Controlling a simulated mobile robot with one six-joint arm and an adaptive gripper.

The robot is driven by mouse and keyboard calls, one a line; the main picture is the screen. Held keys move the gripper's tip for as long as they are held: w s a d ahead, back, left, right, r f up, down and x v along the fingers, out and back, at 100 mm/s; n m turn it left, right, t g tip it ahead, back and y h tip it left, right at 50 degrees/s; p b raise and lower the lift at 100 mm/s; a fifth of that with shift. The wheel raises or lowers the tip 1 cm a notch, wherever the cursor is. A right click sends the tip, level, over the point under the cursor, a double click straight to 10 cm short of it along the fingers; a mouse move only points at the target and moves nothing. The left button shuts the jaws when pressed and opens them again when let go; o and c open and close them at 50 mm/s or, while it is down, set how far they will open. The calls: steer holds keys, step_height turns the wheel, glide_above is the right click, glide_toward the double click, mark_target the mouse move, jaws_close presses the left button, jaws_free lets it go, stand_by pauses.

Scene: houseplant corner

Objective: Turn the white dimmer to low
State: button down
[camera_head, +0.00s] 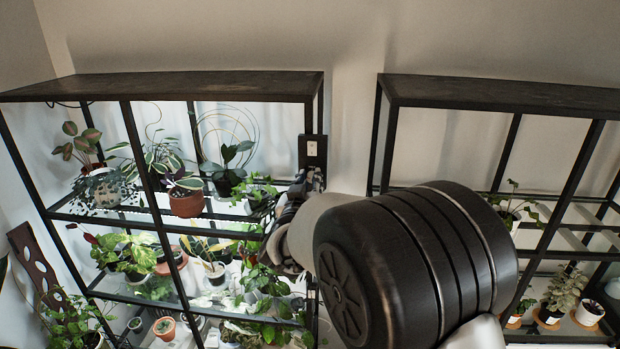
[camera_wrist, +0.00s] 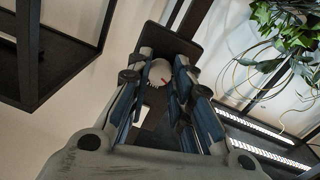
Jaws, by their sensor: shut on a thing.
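A small pale switch (camera_head: 312,147) shows on the plate above my gripper.
A black shelf (camera_head: 165,86) full of potted plants stands left of my gripper, with leaves (camera_head: 260,188) close beside it. A second black shelf (camera_head: 500,95) stands to the right. Bare wall (camera_head: 350,130) shows between them. Light strips (camera_wrist: 262,152) show in the wrist view.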

steer(key=shift+n+p, duration=0.65)
steer(key=shift+n, duration=1.45)
steer(key=shift+f, duration=0.1)
steer(key=c, duration=1.4)
jaws_free()
steer(key=s+a, duration=0.1)
steer(key=s, duration=1.1)
